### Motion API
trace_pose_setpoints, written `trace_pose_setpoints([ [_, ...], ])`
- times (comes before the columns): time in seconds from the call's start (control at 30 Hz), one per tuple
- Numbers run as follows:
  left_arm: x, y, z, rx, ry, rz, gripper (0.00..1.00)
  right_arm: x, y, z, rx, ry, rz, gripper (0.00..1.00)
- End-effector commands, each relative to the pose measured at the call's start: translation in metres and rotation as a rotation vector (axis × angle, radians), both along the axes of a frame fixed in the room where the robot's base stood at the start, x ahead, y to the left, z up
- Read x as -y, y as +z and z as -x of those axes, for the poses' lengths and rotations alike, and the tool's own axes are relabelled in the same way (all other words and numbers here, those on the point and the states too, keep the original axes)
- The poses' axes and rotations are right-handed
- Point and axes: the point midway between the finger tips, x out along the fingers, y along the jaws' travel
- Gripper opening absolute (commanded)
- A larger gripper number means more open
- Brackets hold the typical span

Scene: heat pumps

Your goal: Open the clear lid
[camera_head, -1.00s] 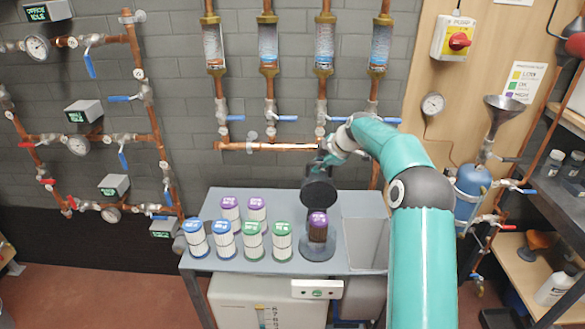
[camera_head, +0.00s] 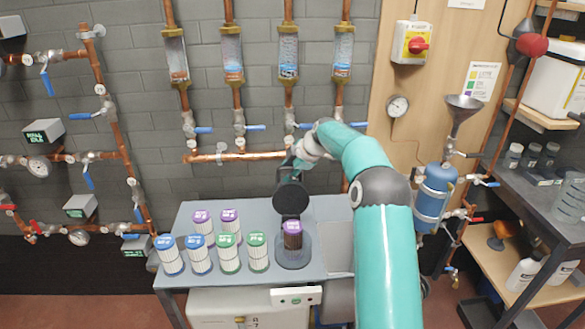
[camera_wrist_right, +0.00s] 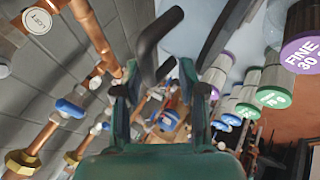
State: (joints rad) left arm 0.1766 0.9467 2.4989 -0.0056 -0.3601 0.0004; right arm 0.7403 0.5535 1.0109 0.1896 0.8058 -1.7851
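I cannot make out a clear lid for certain. On the bench, a brown-stained filter with a purple cap (camera_head: 292,228) stands upright on a round dark base (camera_head: 293,260). My right gripper (camera_head: 291,172) is just above and behind it. A dark round disc (camera_head: 291,198) shows at the gripper's lower end, partly in front of the gripper; I cannot tell what it belongs to. In the right wrist view, the fingers of my right gripper (camera_wrist_right: 168,95) stand apart. A bent black bar (camera_wrist_right: 152,45) shows ahead of them, not clearly clamped. My left gripper is not in view.
Several white filters with blue (camera_head: 165,242), green (camera_head: 257,240) and purple (camera_head: 202,216) caps stand left of the stained one. Copper pipes (camera_head: 240,157) with blue-handled valves run along the wall behind. A grey shelf unit (camera_head: 535,210) stands at the right.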

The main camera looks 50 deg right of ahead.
Motion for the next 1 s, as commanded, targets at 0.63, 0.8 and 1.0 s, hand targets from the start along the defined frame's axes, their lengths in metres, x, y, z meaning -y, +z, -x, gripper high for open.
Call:
trace_pose_setpoints([
  [0.63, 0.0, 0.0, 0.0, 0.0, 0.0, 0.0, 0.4, -0.006, 0.043, 0.033, 0.001, -0.002, -0.001, 0.4],
  [0.8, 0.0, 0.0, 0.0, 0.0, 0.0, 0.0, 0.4, -0.009, 0.07, 0.053, 0.002, -0.001, 0.0, 0.4],
  [1.0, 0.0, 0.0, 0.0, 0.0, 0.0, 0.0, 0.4, -0.012, 0.088, 0.068, 0.0, -0.001, -0.001, 0.4],
])
